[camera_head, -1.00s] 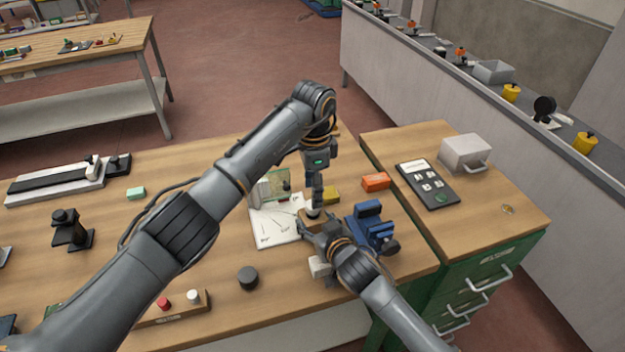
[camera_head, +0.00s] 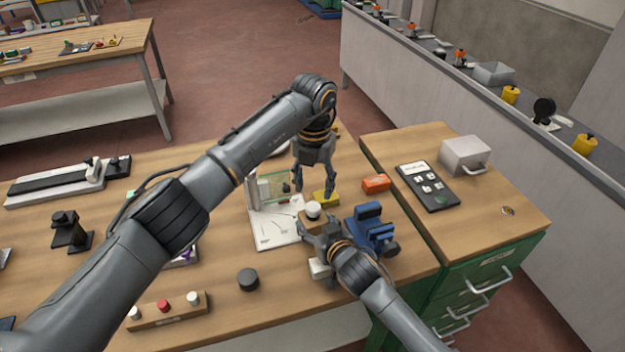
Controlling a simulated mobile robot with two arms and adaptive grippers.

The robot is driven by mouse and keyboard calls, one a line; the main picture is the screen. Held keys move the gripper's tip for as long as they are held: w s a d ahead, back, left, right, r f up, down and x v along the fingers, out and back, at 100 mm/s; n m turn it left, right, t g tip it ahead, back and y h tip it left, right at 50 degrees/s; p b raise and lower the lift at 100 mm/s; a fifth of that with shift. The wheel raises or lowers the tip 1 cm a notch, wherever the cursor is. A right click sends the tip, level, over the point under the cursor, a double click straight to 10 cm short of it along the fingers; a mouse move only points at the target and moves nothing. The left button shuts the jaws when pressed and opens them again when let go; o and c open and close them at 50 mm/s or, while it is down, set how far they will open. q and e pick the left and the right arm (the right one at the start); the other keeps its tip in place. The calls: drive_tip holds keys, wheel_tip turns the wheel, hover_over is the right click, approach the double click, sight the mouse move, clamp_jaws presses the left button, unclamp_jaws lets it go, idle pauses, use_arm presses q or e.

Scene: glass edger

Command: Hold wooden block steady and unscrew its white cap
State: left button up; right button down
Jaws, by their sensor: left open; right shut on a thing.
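The wooden block (camera_head: 308,223) is on the workbench, partly hidden behind my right gripper. Its round white cap (camera_head: 313,209) sits on top of it. My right gripper (camera_head: 316,238) comes from the lower right and is shut on the wooden block. My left gripper (camera_head: 313,190) hangs above and behind the cap, fingers pointing down.
A blue vise (camera_head: 371,230) stands just right of the block, with a yellow block (camera_head: 325,198) and an orange box (camera_head: 376,183) behind. A white sheet (camera_head: 272,228) lies left. A dark round knob (camera_head: 248,279) and a wooden button strip (camera_head: 168,310) are nearer the front.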

sight(312, 206)
use_arm(q)
drive_tip(key=m, duration=0.4)
drive_tip(key=shift+r, duration=0.15)
drive_tip(key=m, duration=0.6)
drive_tip(key=shift+r, duration=0.2)
drive_tip(key=m, duration=0.4)
drive_tip(key=shift+a+r, duration=0.1)
drive_tip(key=m, duration=0.5)
drive_tip(key=shift+r, duration=0.15)
drive_tip(key=shift+s+f+m, duration=0.1)
drive_tip(key=shift+f+m, duration=0.2)
drive_tip(key=shift+f, duration=3.7)
